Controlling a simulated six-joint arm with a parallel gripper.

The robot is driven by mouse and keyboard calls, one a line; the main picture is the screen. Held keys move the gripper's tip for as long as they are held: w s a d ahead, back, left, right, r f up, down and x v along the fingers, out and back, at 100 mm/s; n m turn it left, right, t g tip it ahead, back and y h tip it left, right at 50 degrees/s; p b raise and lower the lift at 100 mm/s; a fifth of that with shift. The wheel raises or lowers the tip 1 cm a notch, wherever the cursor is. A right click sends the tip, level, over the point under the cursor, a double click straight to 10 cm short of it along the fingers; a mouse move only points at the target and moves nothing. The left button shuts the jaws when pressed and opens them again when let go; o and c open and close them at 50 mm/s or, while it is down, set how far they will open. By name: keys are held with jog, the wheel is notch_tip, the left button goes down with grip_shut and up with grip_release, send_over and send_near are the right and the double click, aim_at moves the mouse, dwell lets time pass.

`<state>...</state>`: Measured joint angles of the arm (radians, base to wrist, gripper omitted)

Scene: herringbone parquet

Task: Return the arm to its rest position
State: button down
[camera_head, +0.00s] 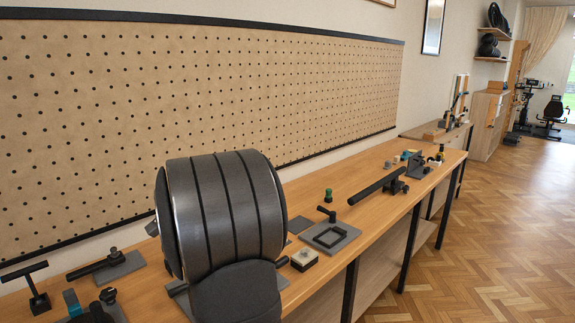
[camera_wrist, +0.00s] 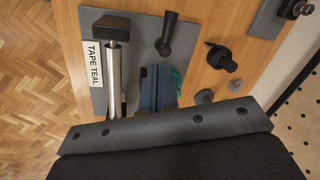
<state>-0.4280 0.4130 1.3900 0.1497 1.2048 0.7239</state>
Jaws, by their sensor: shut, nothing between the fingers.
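My gripper (camera_wrist: 157,72) shows in the wrist view as two dark bluish fingers side by side, shut and empty. It is over the grey plate (camera_wrist: 101,98) on the wooden bench (camera_wrist: 73,45). A teal piece (camera_wrist: 177,80) shows partly behind the fingers. Whether the fingers touch anything below is unclear. In the head view my large grey arm link fills the lower middle and my gripper is not visible. A teal piece also shows in the head view (camera_head: 72,301) at lower left.
The plate carries a label reading TAPE TEAL (camera_wrist: 93,66), a silver bar (camera_wrist: 113,80) and a black lever (camera_wrist: 169,35). Black knobs (camera_wrist: 221,58) stand right. Several fixtures, including a long black bar (camera_head: 376,187), line the bench below the pegboard (camera_head: 110,110). Parquet (camera_head: 480,230) is clear at right.

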jog(key=shift+w+a+f, duration=0.1)
jog(key=shift+a+f, duration=0.05)
jog(key=shift+f, duration=0.6)
jog(key=shift+w+a+f, duration=0.1)
jog(key=shift+f, duration=0.6)
jog(key=s+d+r, duration=0.1)
jog(key=d+r, duration=0.2)
jog(key=r, duration=1.4)
jog(key=shift+s, duration=0.15)
notch_tip(320, 180, down, 16)
jog(key=w+a, duration=0.1)
jog(key=a, duration=0.2)
jog(key=shift+f, duration=0.15)
